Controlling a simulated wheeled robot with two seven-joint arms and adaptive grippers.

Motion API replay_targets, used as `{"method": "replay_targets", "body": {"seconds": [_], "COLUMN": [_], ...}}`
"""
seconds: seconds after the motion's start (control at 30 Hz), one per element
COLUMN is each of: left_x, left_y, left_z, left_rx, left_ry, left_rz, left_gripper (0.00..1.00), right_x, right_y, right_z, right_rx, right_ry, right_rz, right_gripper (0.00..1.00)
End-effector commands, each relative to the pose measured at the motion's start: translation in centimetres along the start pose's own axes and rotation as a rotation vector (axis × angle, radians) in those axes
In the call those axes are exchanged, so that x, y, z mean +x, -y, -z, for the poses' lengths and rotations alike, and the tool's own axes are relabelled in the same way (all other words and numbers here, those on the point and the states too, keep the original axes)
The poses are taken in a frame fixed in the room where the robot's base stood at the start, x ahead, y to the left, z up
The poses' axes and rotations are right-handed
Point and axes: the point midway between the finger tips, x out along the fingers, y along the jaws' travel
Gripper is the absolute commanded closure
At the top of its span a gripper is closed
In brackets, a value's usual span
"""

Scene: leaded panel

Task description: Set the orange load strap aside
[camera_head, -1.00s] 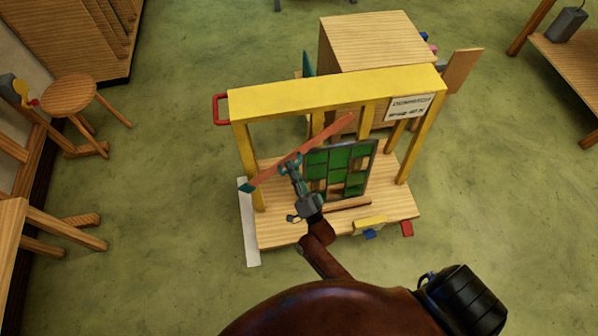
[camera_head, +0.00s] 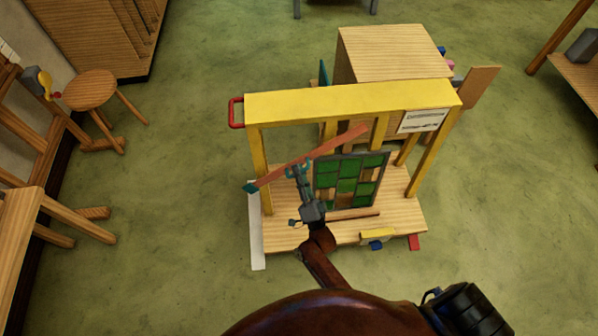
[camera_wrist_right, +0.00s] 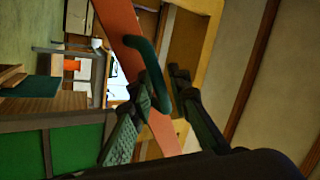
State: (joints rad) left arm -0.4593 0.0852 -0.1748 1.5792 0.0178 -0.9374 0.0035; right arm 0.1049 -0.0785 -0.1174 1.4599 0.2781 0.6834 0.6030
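The orange load strap (camera_head: 320,152) is a long flat bar with teal at its lower left end. It slants up to the right across the yellow frame's opening, in front of the left post and part of the green panel. In the right wrist view the strap (camera_wrist_right: 125,22) runs behind a teal handle (camera_wrist_right: 150,70). My right gripper (camera_head: 297,170) is at the strap's middle; in the wrist view its fingers (camera_wrist_right: 161,90) close around the handle. Whether the strap's ends touch the frame is unclear. My left gripper is not in view.
The yellow frame (camera_head: 350,103) stands on a wooden base (camera_head: 288,235) with a leaded green panel (camera_head: 350,182). A wooden block (camera_head: 395,50) stands behind. A white strip (camera_head: 257,235) lies along the base's left side. A round stool (camera_head: 90,88) is at left; green floor between is clear.

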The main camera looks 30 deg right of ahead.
Motion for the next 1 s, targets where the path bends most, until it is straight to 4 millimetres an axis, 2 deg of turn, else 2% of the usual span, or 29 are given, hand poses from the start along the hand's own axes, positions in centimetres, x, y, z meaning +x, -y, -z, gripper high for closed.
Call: {"method": "replay_targets", "body": {"seconds": [0.17, 0.27, 0.5, 0.7, 0.83, 1.0], "left_x": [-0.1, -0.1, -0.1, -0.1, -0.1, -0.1], "left_y": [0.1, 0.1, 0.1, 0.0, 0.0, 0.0], "left_z": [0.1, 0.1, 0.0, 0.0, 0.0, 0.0], "left_rx": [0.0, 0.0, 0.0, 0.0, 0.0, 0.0], "left_ry": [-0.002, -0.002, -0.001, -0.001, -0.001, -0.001], "left_rz": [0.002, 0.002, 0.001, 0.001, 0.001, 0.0], "left_gripper": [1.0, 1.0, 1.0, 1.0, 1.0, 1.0], "right_x": [-0.5, -1.8, -6.8, -10.2, -11.5, -12.0], "right_y": [-0.1, -0.2, -0.2, -0.1, 0.0, 0.0], "right_z": [0.0, 0.1, 0.0, -0.1, 0.0, 0.0], "right_rx": [-0.001, -0.002, -0.002, -0.002, -0.001, 0.0], "right_ry": [0.0, 0.0, 0.003, 0.003, 0.002, 0.001], "right_rz": [-0.001, -0.003, -0.004, -0.002, -0.001, 0.0], "right_gripper": [0.83, 0.83, 0.83, 0.83, 0.83, 0.83]}}
